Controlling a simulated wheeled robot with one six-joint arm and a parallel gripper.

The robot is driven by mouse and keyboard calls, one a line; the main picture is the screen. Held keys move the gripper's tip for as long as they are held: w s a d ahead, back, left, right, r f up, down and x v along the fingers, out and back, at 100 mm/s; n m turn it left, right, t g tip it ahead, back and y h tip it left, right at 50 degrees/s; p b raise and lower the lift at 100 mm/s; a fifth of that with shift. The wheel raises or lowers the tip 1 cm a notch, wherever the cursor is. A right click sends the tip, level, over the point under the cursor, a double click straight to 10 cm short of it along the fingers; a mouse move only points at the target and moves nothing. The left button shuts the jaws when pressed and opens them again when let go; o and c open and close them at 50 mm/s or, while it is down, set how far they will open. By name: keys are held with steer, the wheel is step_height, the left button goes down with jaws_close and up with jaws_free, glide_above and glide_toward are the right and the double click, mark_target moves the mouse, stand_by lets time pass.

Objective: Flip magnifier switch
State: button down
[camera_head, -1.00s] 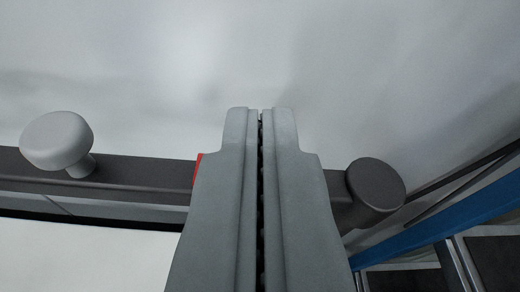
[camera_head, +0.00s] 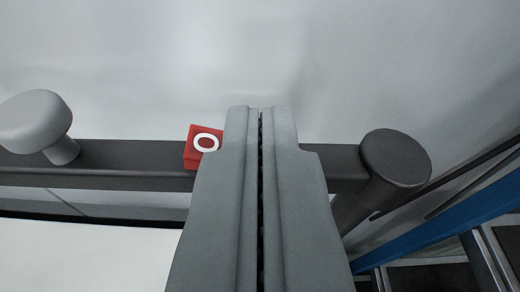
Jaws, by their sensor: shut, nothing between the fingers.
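The magnifier switch is a small red block (camera_head: 203,145) with a white ring mark on it. It sits on a dark grey bar (camera_head: 120,165) that crosses the camera view. My gripper (camera_head: 260,112) is shut and empty, its two grey fingers pressed together. It stands in front of the bar in the picture, with its tips just right of the switch. The left finger hides the switch's right edge. I cannot tell whether the finger touches it.
A light grey round knob (camera_head: 36,120) stands on the bar at the left. A dark cylindrical end post (camera_head: 396,160) is at the right. A blue beam (camera_head: 450,225) runs at lower right. The pale area above the bar looks clear.

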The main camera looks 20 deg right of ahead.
steer(key=v, duration=1.7)
steer(key=shift+s, duration=0.15)
steer(key=shift+s, duration=0.1)
